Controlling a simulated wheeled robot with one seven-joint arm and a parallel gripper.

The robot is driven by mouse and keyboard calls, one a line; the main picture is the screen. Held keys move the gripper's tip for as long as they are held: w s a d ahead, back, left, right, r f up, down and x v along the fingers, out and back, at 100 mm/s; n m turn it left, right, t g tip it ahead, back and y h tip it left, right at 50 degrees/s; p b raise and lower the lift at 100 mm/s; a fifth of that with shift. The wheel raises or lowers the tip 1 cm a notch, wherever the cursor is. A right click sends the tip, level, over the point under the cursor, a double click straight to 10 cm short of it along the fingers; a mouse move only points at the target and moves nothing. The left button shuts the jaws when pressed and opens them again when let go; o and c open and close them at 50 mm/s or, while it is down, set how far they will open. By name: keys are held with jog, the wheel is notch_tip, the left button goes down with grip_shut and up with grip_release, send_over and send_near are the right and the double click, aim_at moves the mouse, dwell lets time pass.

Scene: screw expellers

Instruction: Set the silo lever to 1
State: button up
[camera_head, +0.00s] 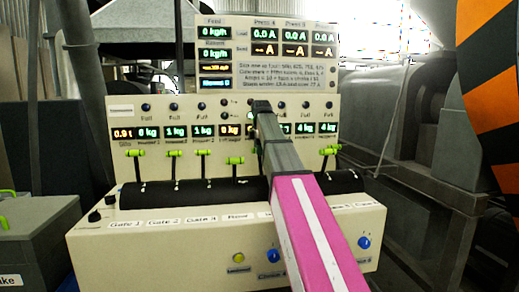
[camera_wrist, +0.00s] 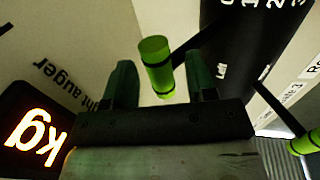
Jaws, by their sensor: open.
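The control panel (camera_head: 180,105) has a row of green-handled levers rising from a black drum (camera_head: 160,192). The leftmost lever (camera_head: 136,153) stands below the display marked Silo (camera_head: 123,133); whether it is the silo lever cannot be told from its small markings. My gripper (camera_wrist: 159,62) is open in the wrist view, with a green lever handle (camera_wrist: 157,66) between its two dark fingers. Whether they touch it is unclear. Text ending in "ght auger" shows beside that handle. In the head view my arm covers the middle-right of the panel and hides levers there.
Another green handle (camera_wrist: 306,142) shows at the right in the wrist view. More levers stand along the row, including one at the right (camera_head: 328,152). Knobs (camera_head: 363,242) sit on the lower front. A grey box (camera_head: 40,235) stands at left, dark machinery at right.

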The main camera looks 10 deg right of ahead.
grip_shut()
jog(key=s+r+t, duration=0.2)
jog(key=s+t, duration=0.1)
jog(key=s, duration=0.2)
jog(key=shift+s+r+t, duration=0.25)
jog(key=shift+s+t, duration=0.05)
jog(key=shift+s, duration=0.1)
grip_release()
jog(key=v, duration=1.1)
